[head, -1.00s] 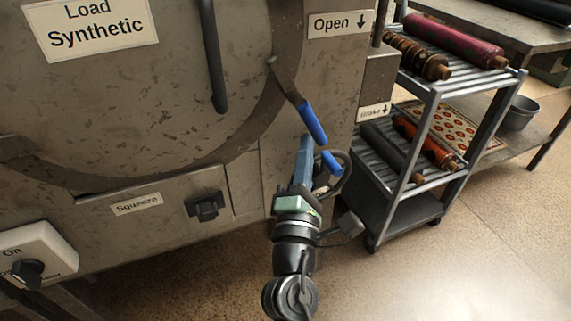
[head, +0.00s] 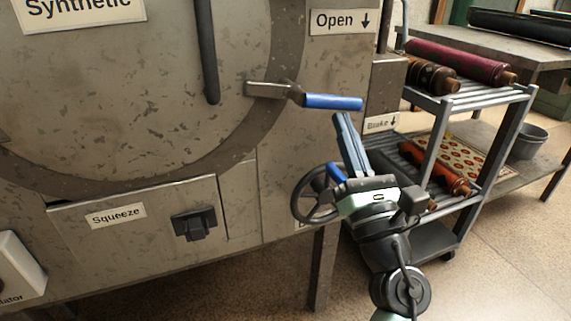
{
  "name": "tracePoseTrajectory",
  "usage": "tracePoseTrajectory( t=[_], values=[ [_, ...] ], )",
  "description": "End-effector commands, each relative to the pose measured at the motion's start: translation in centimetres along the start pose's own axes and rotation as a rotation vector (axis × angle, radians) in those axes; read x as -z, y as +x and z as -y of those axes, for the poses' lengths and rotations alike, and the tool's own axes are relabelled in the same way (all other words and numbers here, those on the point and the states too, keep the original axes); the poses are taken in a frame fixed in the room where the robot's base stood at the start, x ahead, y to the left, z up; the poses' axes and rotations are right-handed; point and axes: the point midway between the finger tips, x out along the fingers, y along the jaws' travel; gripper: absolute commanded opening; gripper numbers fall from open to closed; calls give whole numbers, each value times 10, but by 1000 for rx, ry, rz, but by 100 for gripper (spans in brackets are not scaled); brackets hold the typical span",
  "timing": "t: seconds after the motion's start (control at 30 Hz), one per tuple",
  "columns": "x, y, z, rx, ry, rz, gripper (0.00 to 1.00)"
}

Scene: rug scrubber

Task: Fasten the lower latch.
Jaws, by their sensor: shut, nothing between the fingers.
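The lower latch (head: 333,102) is a metal lever with a blue grip, at the lower right rim of the round machine door (head: 120,125). Its metal end lies over the door's edge ring, and the blue grip points right, nearly level. My gripper (head: 340,117) is shut and empty. Its fingertips are just below the right part of the blue grip; I cannot tell whether they touch it.
A black handwheel (head: 306,212) and a small blue handle (head: 337,173) sit close beside my gripper. A wheeled rack (head: 458,103) with rollers stands to the right. A black squeeze switch (head: 194,224) is on the machine's lower panel.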

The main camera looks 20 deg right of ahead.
Motion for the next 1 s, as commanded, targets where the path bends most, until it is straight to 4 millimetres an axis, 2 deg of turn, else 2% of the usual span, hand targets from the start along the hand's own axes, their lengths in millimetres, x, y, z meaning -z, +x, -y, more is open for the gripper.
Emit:
tracePoseTrajectory(
  t=[0.3, 1.0],
  values=[
    [-11, 7, 5, -44, -67, 1, 0],
    [-13, 9, 6, -43, -64, 2, 0]
  ],
)
